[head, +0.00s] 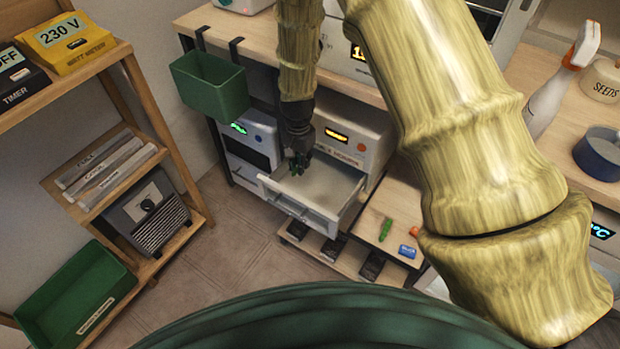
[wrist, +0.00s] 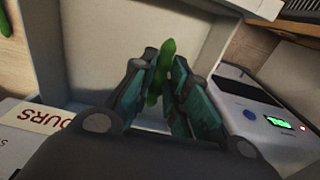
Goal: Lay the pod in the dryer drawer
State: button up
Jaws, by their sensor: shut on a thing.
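The dryer drawer (head: 322,212) is pulled open from a white dryer unit (head: 365,130) under the bench, and its pale inside looks empty. My gripper (head: 297,165) points down over the left part of the drawer. In the wrist view my gripper (wrist: 165,98) is shut on a green pod (wrist: 165,58), which sticks out beyond the fingertips. The drawer floor and walls (wrist: 130,22) show behind the pod in the wrist view. I cannot tell how far the pod is from the drawer floor.
A green bin (head: 212,88) hangs from the bench at left. A second white unit (head: 246,140) stands left of the dryer.

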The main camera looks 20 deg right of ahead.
aim_at(300, 185)
jog(key=shift+f+b, duration=0.35)
jog(key=shift+f, duration=3.65)
jog(key=shift+f, duration=0.1)
jog(key=o, duration=0.7)
notch_tip(300, 185, up, 12)
jog(key=shift+r+p, duration=0.1)
jog(key=shift+p, duration=0.55)
